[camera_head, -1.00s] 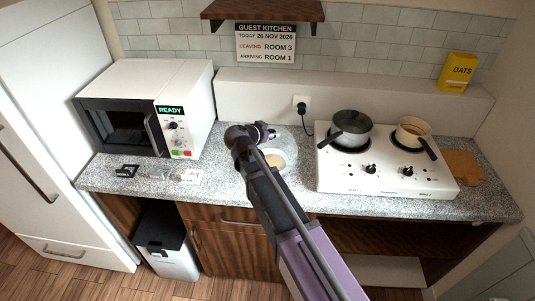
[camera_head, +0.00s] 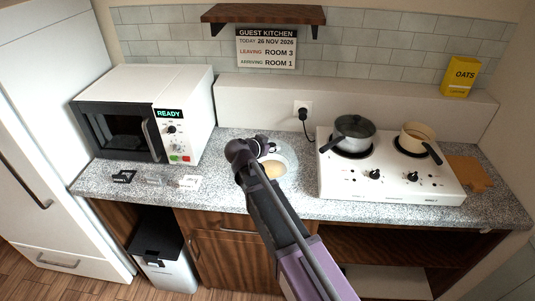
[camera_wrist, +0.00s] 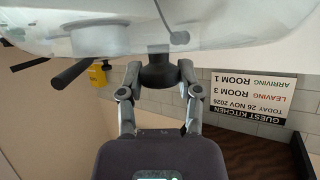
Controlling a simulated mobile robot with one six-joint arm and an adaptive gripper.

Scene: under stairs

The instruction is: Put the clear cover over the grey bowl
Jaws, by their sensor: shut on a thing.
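My gripper (camera_head: 266,149) is shut on the dark knob (camera_wrist: 158,72) of the clear cover (camera_wrist: 235,42), whose see-through dome fills the top of the wrist view. In the head view the cover is faint and hard to tell from the bowl. The grey bowl (camera_head: 291,164), with something tan inside, is on the counter left of the hob, directly beside and partly behind my gripper and arm. I cannot tell whether the cover touches the bowl's rim.
A white hob (camera_head: 335,188) with a dark pot (camera_head: 353,130) and a cream pan (camera_head: 416,134) stands right of the bowl. A microwave (camera_head: 190,110) stands left. Small tags (camera_head: 188,182) lie in front of it. A shelf (camera_head: 262,13) hangs above.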

